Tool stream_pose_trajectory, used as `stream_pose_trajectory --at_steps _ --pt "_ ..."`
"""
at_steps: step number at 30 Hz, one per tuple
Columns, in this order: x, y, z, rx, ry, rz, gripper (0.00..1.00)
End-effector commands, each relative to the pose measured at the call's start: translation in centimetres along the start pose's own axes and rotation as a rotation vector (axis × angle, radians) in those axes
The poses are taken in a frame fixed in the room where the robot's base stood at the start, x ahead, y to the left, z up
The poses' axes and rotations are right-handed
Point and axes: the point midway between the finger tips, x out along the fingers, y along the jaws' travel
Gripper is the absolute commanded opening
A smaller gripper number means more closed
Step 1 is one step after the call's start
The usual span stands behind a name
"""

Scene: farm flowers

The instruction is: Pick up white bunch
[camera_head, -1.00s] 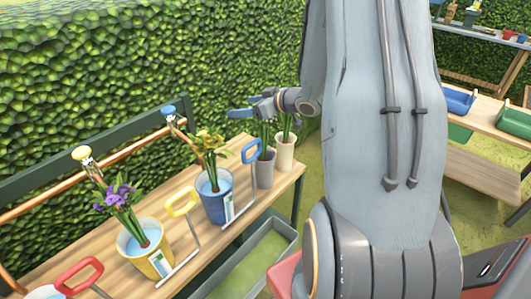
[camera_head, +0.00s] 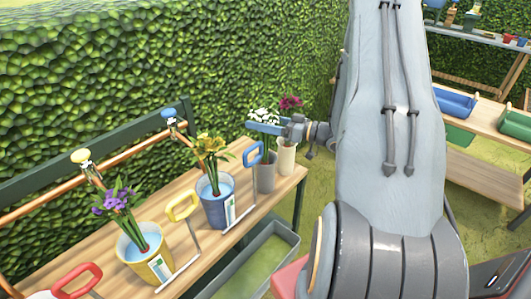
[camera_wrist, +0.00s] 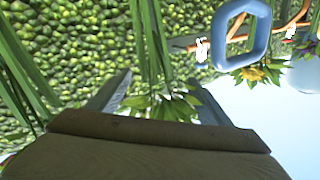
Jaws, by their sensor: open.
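The white bunch (camera_head: 263,115) stands upright in a grey pot (camera_head: 266,176) near the far end of the wooden bench. My gripper (camera_head: 262,128) is level with the bunch, just below its white blooms, and partly covers its upper stems. In the wrist view the two fingers of my gripper (camera_wrist: 158,98) are spread apart. Green stems and leaves (camera_wrist: 160,105) show between and beyond them. No white blooms can be made out there, and I cannot tell whether a finger touches the stems.
Beside it, a pale pot (camera_head: 286,158) holds magenta flowers (camera_head: 291,103). A blue handle (camera_head: 253,154) stands close in front; it also shows in the wrist view (camera_wrist: 224,35). Blue (camera_head: 217,203) and yellow (camera_head: 138,258) buckets hold yellow and purple flowers. A hedge (camera_head: 200,60) rises behind.

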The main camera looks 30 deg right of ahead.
Motion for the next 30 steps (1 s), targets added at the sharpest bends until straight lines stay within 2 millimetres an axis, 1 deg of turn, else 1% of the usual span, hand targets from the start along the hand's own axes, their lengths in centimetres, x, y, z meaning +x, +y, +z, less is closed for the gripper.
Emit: stream_pose_trajectory --at_steps 1,3,6,14,15,17,24,27,30 --pt "0.8 -0.2 -0.4 -0.001 -0.001 -0.004 0.72" --pt "1.7 -0.1 -0.2 -0.001 -0.001 -0.003 0.72" --pt "2.4 -0.1 -0.1 0.000 -0.001 -0.001 0.72" --pt "2.6 0.0 -0.1 -0.001 -0.001 0.001 0.72" --pt "2.6 0.0 -0.1 -0.001 -0.001 0.001 0.66" --pt "2.6 0.0 -0.1 -0.001 -0.001 0.001 0.56" --pt "2.6 0.0 -0.1 -0.001 -0.001 0.001 0.15" --pt "2.6 0.0 -0.1 -0.002 0.000 0.001 0.00" --pt "2.6 0.0 -0.1 -0.002 0.000 0.001 0.00"
